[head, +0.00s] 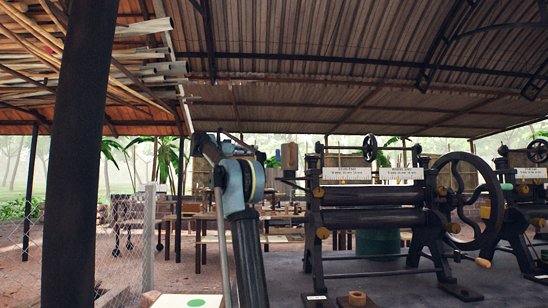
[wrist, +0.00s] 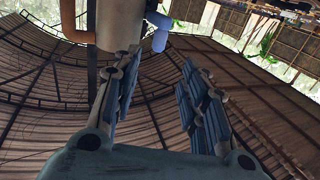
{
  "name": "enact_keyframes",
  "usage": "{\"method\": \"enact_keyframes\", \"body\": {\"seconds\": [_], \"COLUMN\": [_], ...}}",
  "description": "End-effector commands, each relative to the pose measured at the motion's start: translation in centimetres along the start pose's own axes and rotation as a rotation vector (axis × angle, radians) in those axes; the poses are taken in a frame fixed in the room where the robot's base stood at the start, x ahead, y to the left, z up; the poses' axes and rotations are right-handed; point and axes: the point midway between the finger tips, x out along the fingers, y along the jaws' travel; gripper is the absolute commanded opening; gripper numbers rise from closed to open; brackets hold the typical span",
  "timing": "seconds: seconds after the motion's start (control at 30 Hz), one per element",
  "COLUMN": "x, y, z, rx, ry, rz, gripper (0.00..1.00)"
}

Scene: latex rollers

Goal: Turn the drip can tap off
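In the wrist view a pale cylinder (wrist: 117,25) shows at the top edge, partly cut off; it may be the drip can, but I cannot be sure. An orange-brown bent pipe (wrist: 75,28) is at its left. A blue rounded piece (wrist: 160,32) at its right may be the tap; its setting cannot be told. My gripper (wrist: 157,72) has its two fingers spread apart with nothing between them. The pale cylinder and blue piece appear beyond the fingertips, with no clear contact. In the head view my arm hides much of the gripper, and no drip can is clear.
A black roller machine (head: 370,215) with a large handwheel (head: 468,200) stands right of my arm. A second machine (head: 525,205) is at the far right. A dark post (head: 78,160) and wire fence (head: 85,245) are at left. Wooden tables (head: 205,225) stand behind.

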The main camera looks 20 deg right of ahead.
Motion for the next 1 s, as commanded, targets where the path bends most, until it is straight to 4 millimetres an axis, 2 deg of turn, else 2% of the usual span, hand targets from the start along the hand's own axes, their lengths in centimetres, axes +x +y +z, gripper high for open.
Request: {"method": "enact_keyframes", "body": {"seconds": [0.03, 0.4, 0.6, 0.8, 1.0], "x": [1.0, 7.6, 10.5, 12.2, 12.7], "y": [0.1, 0.1, 0.1, 0.0, 0.0], "z": [0.0, 0.0, 0.0, 0.0, 0.0], "rx": [0.000, -0.001, -0.001, -0.001, -0.001], "ry": [0.000, -0.001, -0.001, -0.001, -0.001], "rz": [0.002, 0.002, 0.002, 0.000, 0.000], "gripper": [0.40, 0.40, 0.40, 0.40, 0.40]}}
